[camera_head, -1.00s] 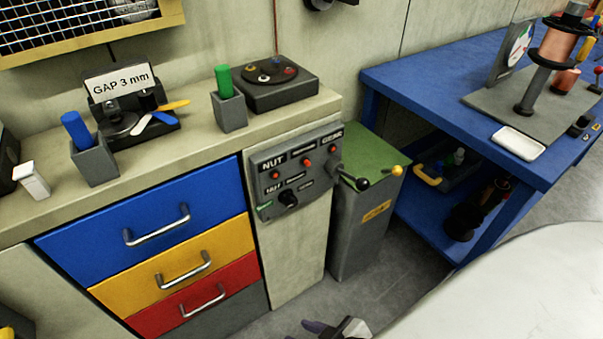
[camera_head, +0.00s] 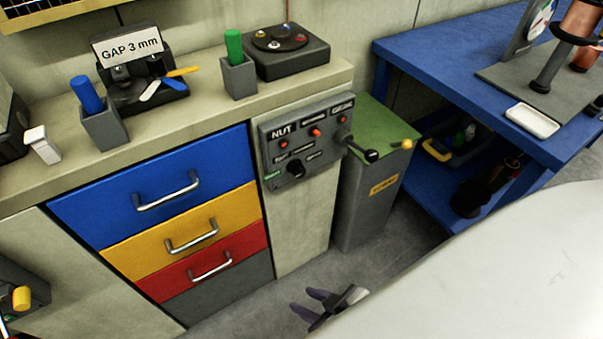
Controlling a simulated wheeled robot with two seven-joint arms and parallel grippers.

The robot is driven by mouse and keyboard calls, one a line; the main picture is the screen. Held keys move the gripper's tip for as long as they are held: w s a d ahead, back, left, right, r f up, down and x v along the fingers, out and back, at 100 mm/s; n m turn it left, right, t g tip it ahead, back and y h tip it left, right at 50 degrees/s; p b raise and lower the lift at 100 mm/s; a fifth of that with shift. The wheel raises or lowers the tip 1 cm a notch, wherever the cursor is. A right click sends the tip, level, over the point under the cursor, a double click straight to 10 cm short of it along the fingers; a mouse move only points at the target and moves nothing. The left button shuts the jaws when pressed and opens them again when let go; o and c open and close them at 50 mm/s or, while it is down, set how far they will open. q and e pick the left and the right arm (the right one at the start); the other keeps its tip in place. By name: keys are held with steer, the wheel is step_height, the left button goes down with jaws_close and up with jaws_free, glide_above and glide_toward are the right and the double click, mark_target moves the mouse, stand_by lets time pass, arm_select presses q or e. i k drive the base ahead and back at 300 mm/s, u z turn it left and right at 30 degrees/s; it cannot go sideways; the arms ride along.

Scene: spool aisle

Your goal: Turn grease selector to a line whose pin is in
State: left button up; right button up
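A grey panel (camera_head: 270,186) is set in the front of the bench, with labels reading NUT and GEAR. Small red pins or lamps (camera_head: 315,132) sit along its upper part; I cannot tell which are pushed in. A black knob (camera_head: 296,168), seemingly the selector, is low on the panel between small labels too blurred to read. A green mark (camera_head: 272,175) is left of it. My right gripper (camera_head: 301,299) is at the bottom centre, below and apart from the panel, its two dark purple fingers apart with nothing seen between them. My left gripper is out of view.
Coloured drawers (camera_head: 150,180) with handles lie left. A blue table (camera_head: 440,50) stands at right. Floor below the panel looks clear.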

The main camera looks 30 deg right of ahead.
mark_target(295, 167)
steer(key=z, duration=0.55)
steer(key=k, duration=0.65)
steer(key=z, duration=0.65)
steer(key=i, duration=1.1)
steer(key=u, duration=0.7)
